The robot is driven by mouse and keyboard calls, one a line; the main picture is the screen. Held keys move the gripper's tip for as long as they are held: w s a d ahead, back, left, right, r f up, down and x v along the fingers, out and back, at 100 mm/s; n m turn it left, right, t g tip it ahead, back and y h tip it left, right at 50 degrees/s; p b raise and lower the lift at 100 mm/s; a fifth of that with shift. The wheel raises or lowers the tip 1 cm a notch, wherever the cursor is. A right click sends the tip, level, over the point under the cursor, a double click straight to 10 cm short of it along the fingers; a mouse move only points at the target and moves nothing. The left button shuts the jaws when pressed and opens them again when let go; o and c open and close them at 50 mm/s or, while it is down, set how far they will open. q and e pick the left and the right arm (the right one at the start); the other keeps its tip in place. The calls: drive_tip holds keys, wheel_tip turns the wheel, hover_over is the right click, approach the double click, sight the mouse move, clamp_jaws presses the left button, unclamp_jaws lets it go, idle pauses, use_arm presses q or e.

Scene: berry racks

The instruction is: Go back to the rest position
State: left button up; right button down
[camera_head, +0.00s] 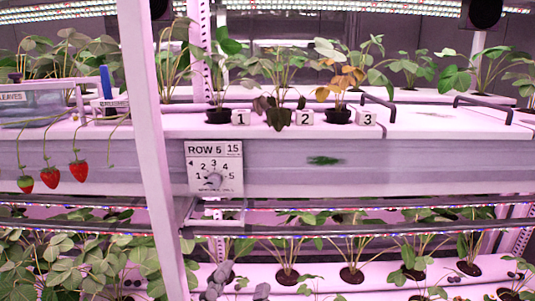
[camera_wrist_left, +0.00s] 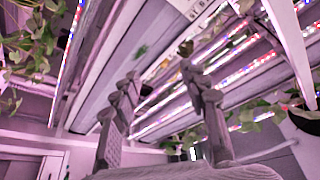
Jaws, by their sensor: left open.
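My left gripper (camera_head: 238,286) is at the bottom edge of the head view, low in front of the lower plant shelf. Its grey fingers stand apart and hold nothing. In the left wrist view the two fingers of my left gripper (camera_wrist_left: 160,65) are spread wide, with empty space between them. They point up toward the underside of the rack and its light strips. The gripper is below the ROW 5 dial panel (camera_head: 214,167) and apart from it. My right gripper is in neither view.
A white post (camera_head: 150,150) stands left of the panel. Red strawberries (camera_head: 78,171) hang at left near a LEAVES bin (camera_head: 40,103). Light strips (camera_head: 400,205) cross below.

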use_arm(q)
drive_tip(key=w+a+f+n+g+y, duration=0.35)
drive_tip(key=a+f, duration=0.45)
drive_tip(key=f, duration=0.3)
drive_tip(key=w+a+f+n+g+y, duration=0.25)
drive_tip(key=a+f+g+y, duration=0.2)
drive_tip(key=a+f, duration=0.6)
drive_tip(key=s+a+f+n+g, duration=0.2)
drive_tip(key=s+f+g, duration=0.2)
drive_tip(key=s+f, duration=0.3)
drive_tip(key=s+a+f+n+g+p, duration=0.1)
drive_tip(key=s+a+f+g, duration=0.2)
drive_tip(key=f, duration=1)
drive_tip(key=s+g, duration=0.2)
drive_tip(key=s, duration=0.1)
drive_tip(key=shift+s+n+h, duration=0.4)
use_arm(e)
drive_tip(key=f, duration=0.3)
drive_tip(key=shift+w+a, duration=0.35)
